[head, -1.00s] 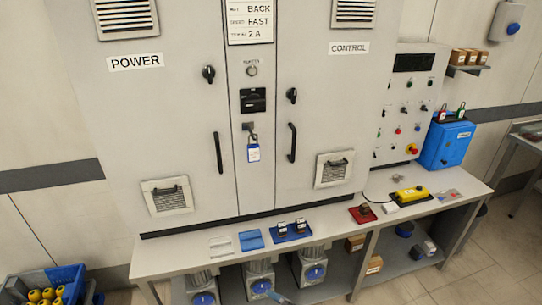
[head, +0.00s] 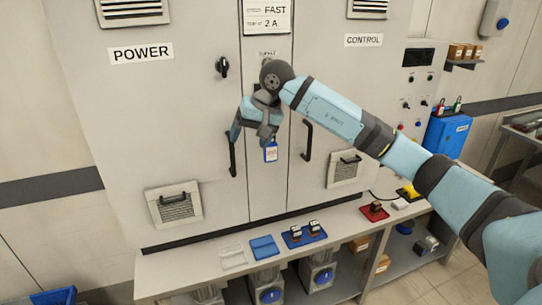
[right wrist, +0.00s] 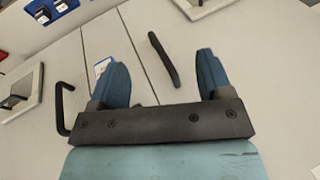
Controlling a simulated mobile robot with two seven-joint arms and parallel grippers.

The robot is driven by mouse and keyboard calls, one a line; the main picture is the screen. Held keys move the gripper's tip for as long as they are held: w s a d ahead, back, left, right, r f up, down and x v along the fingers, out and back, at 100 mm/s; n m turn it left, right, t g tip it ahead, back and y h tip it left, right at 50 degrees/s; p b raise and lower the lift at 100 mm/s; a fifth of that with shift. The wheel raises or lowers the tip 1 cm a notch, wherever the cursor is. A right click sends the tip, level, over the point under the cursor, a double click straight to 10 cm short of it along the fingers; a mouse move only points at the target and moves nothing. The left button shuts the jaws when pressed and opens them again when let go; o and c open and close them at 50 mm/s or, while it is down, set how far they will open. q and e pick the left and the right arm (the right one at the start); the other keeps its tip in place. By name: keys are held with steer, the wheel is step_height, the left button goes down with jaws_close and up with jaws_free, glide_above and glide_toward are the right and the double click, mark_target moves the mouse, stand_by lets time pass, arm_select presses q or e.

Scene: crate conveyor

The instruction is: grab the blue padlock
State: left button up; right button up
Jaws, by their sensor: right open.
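The blue padlock on the cabinet's middle column is hidden behind my right gripper (head: 252,128) in the head view. Its white and blue tag (head: 270,152) shows just below the fingers. In the right wrist view, part of the tag (right wrist: 102,66) shows beside the left finger, partly covered by it. My right gripper (right wrist: 162,64) is open, its two blue fingers spread in front of the cabinet doors, and nothing shows held between them. I cannot tell whether a finger touches the padlock. My left gripper is not in view.
Black door handles (head: 307,140) and (head: 231,156) flank the padlock spot. A rotary knob (head: 222,66) sits at upper left. The bench (head: 190,262) below carries a blue mat (head: 264,247) and small parts. A blue box (head: 447,135) stands at right.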

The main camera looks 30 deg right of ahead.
steer(key=d+r+n+h, duration=0.1)
steer(key=d+r+h, duration=0.3)
steer(key=d+r, duration=0.35)
glide_above(271, 146)
steer(key=s, duration=0.1)
steer(key=shift+t, duration=0.3)
steer(key=f, duration=0.8)
steer(key=shift+d+f+p, duration=0.15)
steer(key=shift+d+p, duration=0.05)
steer(key=shift+p, duration=0.15)
steer(key=shift+p+x, duration=0.7)
steer(key=shift+x, duration=2.05)
steer(key=shift+a, duration=0.15)
steer(key=c, duration=1)
steer(key=shift+c, duration=0.2)
steer(key=shift+r, duration=0.2)
